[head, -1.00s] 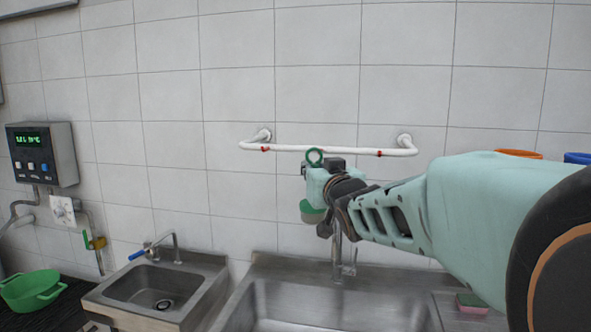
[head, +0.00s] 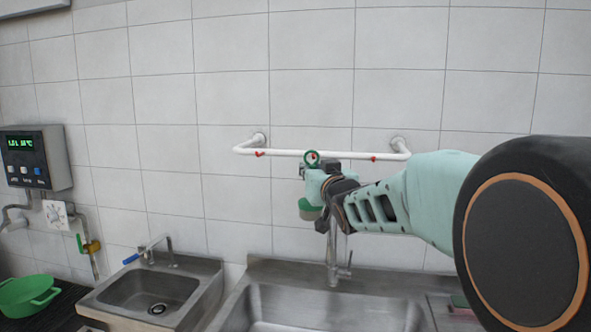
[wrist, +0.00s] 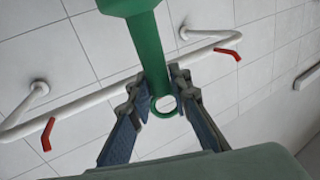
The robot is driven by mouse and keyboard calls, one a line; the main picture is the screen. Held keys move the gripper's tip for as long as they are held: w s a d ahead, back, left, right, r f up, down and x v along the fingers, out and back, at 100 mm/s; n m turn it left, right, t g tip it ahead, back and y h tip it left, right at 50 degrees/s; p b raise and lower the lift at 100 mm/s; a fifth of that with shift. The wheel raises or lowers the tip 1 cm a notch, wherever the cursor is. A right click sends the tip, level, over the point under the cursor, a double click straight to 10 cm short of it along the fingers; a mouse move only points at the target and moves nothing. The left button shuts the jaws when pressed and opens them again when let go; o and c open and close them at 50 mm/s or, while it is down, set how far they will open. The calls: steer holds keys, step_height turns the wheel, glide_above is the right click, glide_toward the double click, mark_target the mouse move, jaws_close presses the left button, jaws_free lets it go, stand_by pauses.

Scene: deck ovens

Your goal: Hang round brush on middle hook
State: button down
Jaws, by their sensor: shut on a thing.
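The round brush is green; its hanging ring (head: 312,157) stands up above my gripper (head: 316,172), and its head (head: 309,208) hangs below. In the wrist view the ring (wrist: 165,106) and green handle (wrist: 146,50) show between my fingers (wrist: 162,88), shut on the handle near the ring. A white rail (head: 285,152) on the wall carries red hooks: a left hook (head: 259,154) and a right hook (head: 374,158). In the head view the ring overlaps the rail's middle, with red showing inside it, likely the middle hook (head: 313,159). Whether ring and hook touch, I cannot tell.
A steel sink (head: 330,309) with a tall tap (head: 333,250) lies below my gripper. A smaller sink (head: 150,290) is at left, with a green colander (head: 27,293) beyond it. A control box (head: 38,158) is on the left wall. The wall above the rail is clear.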

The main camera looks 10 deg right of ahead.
steer(key=shift+w+d+p, duration=0.3)
steer(key=shift+w+p, duration=0.05)
steer(key=shift+w, duration=0.55)
steer(key=shift+w+d+p, duration=0.25)
steer(key=shift+w+p, duration=0.1)
steer(key=shift+w, duration=0.5)
steer(key=shift+w+d+f+b, duration=0.25)
steer(key=shift+w+f+b, duration=0.4)
steer(key=shift+w+f, duration=0.05)
steer(key=c, duration=1.7)
jaws_free()
